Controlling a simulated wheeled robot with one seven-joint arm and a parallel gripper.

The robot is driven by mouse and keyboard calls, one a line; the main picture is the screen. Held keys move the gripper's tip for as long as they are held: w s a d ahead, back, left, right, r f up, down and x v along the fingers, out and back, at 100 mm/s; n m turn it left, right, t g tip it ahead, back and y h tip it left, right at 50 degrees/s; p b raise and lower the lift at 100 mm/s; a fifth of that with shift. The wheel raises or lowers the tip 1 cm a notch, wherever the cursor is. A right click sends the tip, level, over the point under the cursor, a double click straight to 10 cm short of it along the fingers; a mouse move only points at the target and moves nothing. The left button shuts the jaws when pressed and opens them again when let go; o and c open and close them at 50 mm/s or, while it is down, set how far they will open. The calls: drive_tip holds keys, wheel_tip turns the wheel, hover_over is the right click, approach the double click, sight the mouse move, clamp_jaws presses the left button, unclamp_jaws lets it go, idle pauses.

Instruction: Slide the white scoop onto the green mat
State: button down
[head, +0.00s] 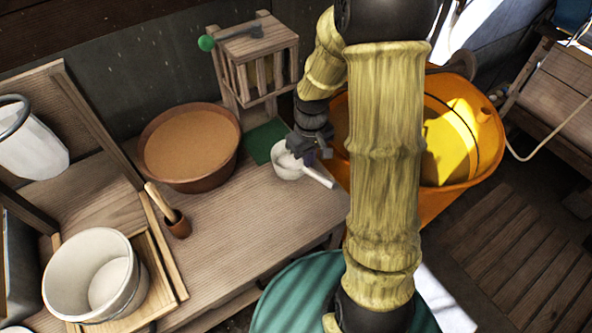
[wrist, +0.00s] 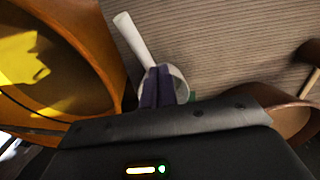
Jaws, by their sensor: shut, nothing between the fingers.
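The white scoop (head: 284,173) lies on the wooden bench, its handle pointing right and toward the front. Its bowl is at the near edge of the green mat (head: 262,138); whether it overlaps the mat I cannot tell. My gripper (head: 307,157) is shut and empty, with its fingertips at the scoop's bowl. In the wrist view the two dark fingers (wrist: 157,88) lie together over the scoop bowl, hiding part of it, and the white handle (wrist: 133,40) extends away. Whether they touch the scoop is unclear. A sliver of green mat shows beside the bowl (wrist: 192,96).
A brown bowl (head: 215,170) stands left of the mat. A wooden cage-like frame (head: 270,50) with a green knob stands behind it. A large orange tub (head: 400,205) is close on the right. The bench (head: 250,215) in front of the scoop is clear.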

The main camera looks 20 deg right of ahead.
sight(306, 169)
wheel_tip(306, 169, down, 10)
drive_tip(key=shift+r, duration=0.1)
drive_tip(key=w+p, duration=0.1)
drive_tip(key=w+a, duration=0.1)
drive_tip(key=w, duration=0.1)
drive_tip(key=shift+p, duration=0.4)
drive_tip(key=shift+w+a, duration=0.2)
drive_tip(key=shift+w, duration=0.2)
